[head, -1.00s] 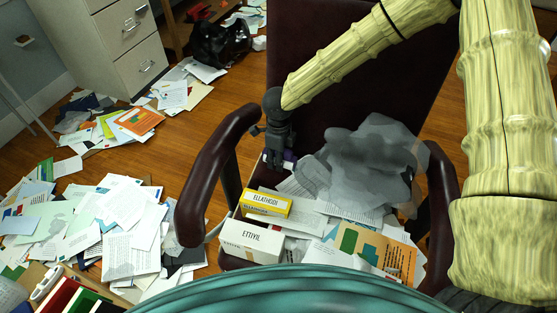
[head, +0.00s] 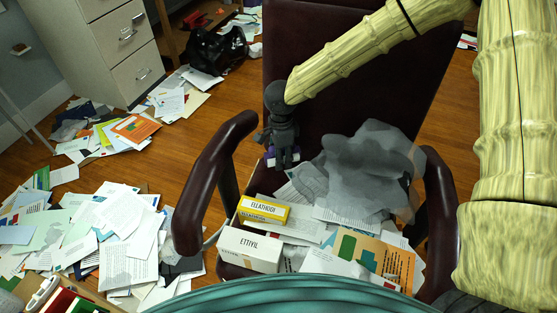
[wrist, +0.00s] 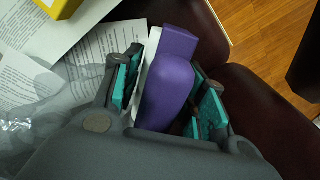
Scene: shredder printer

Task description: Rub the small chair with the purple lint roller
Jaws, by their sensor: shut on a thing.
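The small chair is dark maroon, with a tall backrest (head: 345,110) and two curved armrests (head: 212,175). My gripper (head: 282,155) points down at the left rear of the seat, close to the backrest. In the wrist view my gripper (wrist: 168,85) is shut on the purple lint roller (wrist: 168,85), with teal pads on either side of it. Only small purple parts of the roller (head: 271,159) show in the head view. The roller is close to the seat and papers; I cannot tell whether it touches the chair.
The seat holds loose papers, a yellow box (head: 264,209), a white box (head: 249,249), an orange envelope (head: 390,260) and a grey crumpled translucent bag (head: 370,165). Papers (head: 120,240) litter the floor at left. A drawer cabinet (head: 110,50) and black bag (head: 217,48) stand behind.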

